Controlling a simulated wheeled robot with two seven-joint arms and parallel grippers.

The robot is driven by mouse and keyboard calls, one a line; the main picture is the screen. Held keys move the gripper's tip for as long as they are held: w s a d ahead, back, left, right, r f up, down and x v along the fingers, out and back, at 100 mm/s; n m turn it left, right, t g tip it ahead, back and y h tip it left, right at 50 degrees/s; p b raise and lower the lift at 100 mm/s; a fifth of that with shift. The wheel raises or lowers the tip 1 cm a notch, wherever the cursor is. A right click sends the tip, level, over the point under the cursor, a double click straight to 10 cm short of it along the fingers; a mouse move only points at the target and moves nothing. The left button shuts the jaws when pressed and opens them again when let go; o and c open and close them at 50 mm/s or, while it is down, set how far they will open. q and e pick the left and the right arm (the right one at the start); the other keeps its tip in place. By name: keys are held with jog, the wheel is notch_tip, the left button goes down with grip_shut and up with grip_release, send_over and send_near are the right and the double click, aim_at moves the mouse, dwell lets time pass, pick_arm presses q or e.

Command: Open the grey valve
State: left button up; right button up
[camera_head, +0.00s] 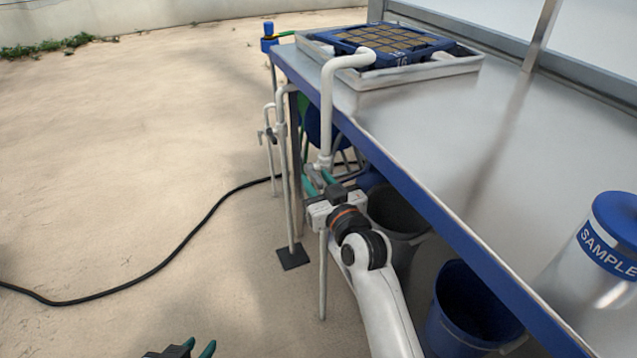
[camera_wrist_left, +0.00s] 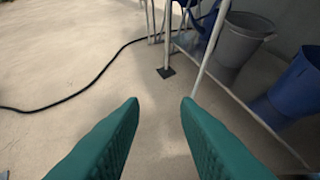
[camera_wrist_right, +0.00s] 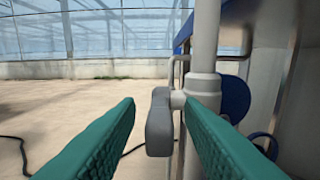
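The grey valve handle (camera_wrist_right: 160,122) shows in the right wrist view as a dark grey upright lever. It joins a light grey vertical pipe (camera_wrist_right: 205,70) by a short stub. My right gripper (camera_wrist_right: 160,103) is open, and the lever appears between its fingertips; I cannot tell whether it touches them. In the head view my right gripper (camera_head: 319,180) is at the white pipe (camera_head: 327,110) beside the table, and the lever cannot be made out there. My left gripper (camera_head: 192,350) is low at the bottom edge. In the left wrist view its fingers (camera_wrist_left: 160,103) are open and empty.
The metal table (camera_head: 430,120) with a blue edge runs along the right. It carries a grey tray (camera_head: 400,75) with a blue seed tray and a sample container (camera_head: 598,245). Buckets (camera_head: 465,310) stand below. A black hose (camera_head: 150,262) crosses the open floor at left.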

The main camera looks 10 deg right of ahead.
jog(key=shift+c, duration=0.5)
grip_shut()
